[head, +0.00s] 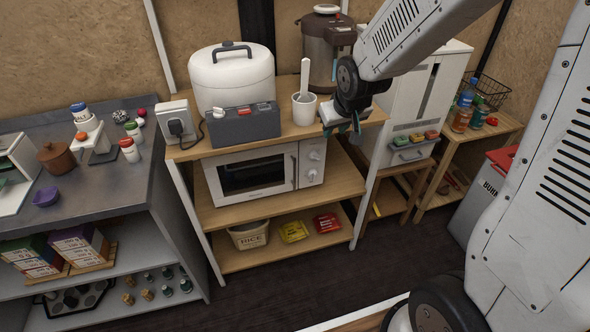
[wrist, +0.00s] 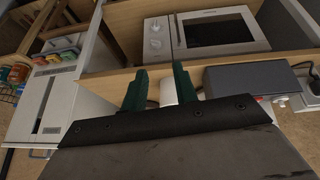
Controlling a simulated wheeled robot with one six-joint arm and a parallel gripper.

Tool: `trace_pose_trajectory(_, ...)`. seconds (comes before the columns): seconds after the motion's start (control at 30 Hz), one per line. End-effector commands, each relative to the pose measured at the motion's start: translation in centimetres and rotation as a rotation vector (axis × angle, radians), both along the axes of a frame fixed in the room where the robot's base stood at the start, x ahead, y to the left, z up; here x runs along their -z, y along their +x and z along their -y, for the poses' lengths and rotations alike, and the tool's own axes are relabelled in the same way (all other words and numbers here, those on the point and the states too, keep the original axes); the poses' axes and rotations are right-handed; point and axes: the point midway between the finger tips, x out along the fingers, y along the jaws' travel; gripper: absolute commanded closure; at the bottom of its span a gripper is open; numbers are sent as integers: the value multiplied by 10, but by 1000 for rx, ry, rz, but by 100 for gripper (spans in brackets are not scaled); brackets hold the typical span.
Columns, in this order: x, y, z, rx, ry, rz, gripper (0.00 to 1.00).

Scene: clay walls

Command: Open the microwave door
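The white microwave (head: 308,182) stands on the middle shelf of a wooden rack, its dark-windowed door (head: 252,176) looking shut. A vertical handle (head: 294,171) is at the door's right edge, beside the knob panel. In the wrist view, turned upside down, the microwave (wrist: 158,48) is beyond the fingers, its knobs at the left. My gripper (head: 343,124) is above and right of the microwave, near the rack top's right front edge. Its two green fingers (wrist: 160,88) are apart and touch nothing that I can make out.
A rice cooker (head: 232,80), a grey box (head: 243,124) and a white cup (head: 304,110) with a utensil are on the rack top, the cup close to my gripper. A white cabinet (head: 420,100) is at the right. The floor (head: 270,290) before the rack is clear.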

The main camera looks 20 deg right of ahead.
Motion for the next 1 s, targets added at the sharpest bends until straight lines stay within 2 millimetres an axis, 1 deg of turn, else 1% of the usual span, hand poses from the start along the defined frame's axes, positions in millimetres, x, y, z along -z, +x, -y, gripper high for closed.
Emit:
trace_pose_trajectory(0.03,24,18,1,-9,0,16,71)
trace_pose_trajectory(0.1,51,43,1,-22,2,61,71)
trace_pose_trajectory(0.17,75,61,0,-36,4,99,71)
trace_pose_trajectory(0.2,92,72,0,-44,7,124,71)
trace_pose_trajectory(0.27,118,87,-1,-57,13,162,71)
trace_pose_trajectory(0.3,136,96,-2,-65,18,187,71)
trace_pose_trajectory(0.37,164,106,-4,-77,25,224,71)
trace_pose_trajectory(0.43,196,115,-6,-90,37,268,71)
trace_pose_trajectory(0.47,210,117,-7,-94,42,287,71)
trace_pose_trajectory(0.5,229,120,-8,-101,50,312,71)
trace_pose_trajectory(0.57,256,123,-11,-112,63,359,71)
trace_pose_trajectory(0.6,273,124,-13,-119,73,396,71)
trace_pose_trajectory(0.63,284,125,-15,-123,81,431,71)
trace_pose_trajectory(0.7,304,127,-19,-136,103,534,71)
trace_pose_trajectory(0.77,312,130,-23,-147,124,644,71)
trace_pose_trajectory(0.9,311,130,-29,-161,163,869,71)
trace_pose_trajectory(1.0,308,126,-31,-165,183,977,71)
